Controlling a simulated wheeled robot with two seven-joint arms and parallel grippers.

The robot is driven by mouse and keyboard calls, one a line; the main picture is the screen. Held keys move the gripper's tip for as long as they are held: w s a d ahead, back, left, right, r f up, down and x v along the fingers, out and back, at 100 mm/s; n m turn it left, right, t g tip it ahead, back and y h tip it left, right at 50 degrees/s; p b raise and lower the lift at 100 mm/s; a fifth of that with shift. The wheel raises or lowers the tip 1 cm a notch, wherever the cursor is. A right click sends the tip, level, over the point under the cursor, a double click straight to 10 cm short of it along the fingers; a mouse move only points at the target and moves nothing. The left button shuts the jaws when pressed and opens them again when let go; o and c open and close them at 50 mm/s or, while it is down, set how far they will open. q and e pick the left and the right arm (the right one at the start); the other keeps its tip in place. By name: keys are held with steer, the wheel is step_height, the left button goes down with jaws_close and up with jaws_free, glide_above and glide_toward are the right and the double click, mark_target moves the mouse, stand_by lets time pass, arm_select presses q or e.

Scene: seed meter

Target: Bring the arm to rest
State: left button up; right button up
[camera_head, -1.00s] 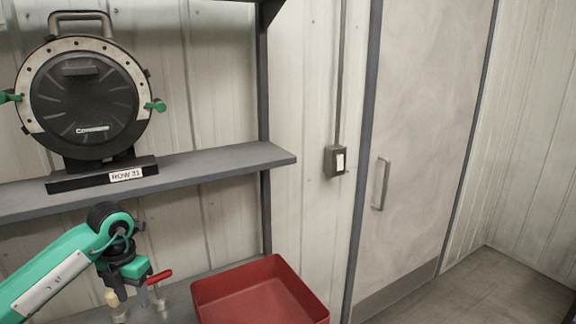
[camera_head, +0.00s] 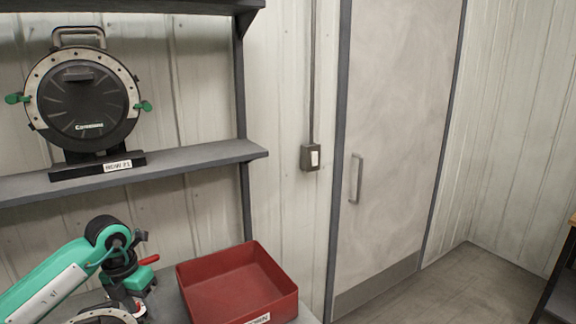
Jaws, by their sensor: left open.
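My left arm (camera_head: 62,271), green with a white panel, comes in from the lower left. Its dark wrist bends down to my left gripper (camera_head: 130,306), which is small, partly hidden and near the bottom edge. The gripper is open, and I see nothing held in it. A metal-rimmed round part (camera_head: 104,318) shows just below it, cut off by the picture's edge. A red handle (camera_head: 148,260) shows just right of the wrist. My right gripper is not in view.
A round black seed meter (camera_head: 85,98) with green side knobs stands on the upper shelf (camera_head: 205,155). An empty-looking red bin (camera_head: 238,283) stands right of the arm. A door (camera_head: 395,140) and a table edge (camera_head: 572,222) are to the right, with free floor between.

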arm_select(q)
steer(key=s+d+f+m+h, duration=0.1)
steer(key=s+d+h, duration=0.2)
steer(key=d+h, duration=1.1)
steer(key=s+d+r+n+t+h, duration=0.2)
steer(key=d+r+n+t+h, duration=0.2)
steer(key=d+r+n+t, duration=0.55)
steer(key=w+a+f+n+t+y, duration=0.1)
steer(key=a+f+n+t+y, duration=0.1)
steer(key=a+n+t+y, duration=0.45)
steer(key=a+f+n+t+y, duration=0.15)
steer(key=n+t+y, duration=0.25)
steer(key=n+y, duration=0.5)
steer(key=s+a+f+n+g+y, duration=0.3)
steer(key=s+f+n, duration=0.15)
steer(key=f, duration=0.25)
steer(key=s+a+f+n+g+y, duration=0.2)
steer(key=s+a+f+n+g, duration=0.15)
steer(key=f+n, duration=0.3)
steer(key=s+f+n+g+h, duration=0.1)
steer(key=s+f+g, duration=0.45)
steer(key=s, duration=0.35)
steer(key=s+f+n+g, duration=0.1)
steer(key=s+f+g, duration=0.45)
steer(key=s, duration=0.45)
step_height(320, 180, down, 31)
steer(key=s+a+f+g, duration=0.2)
steer(key=s+f, duration=1.7)
steer(key=f, duration=0.1)
steer(key=shift+s+a+m, duration=0.3)
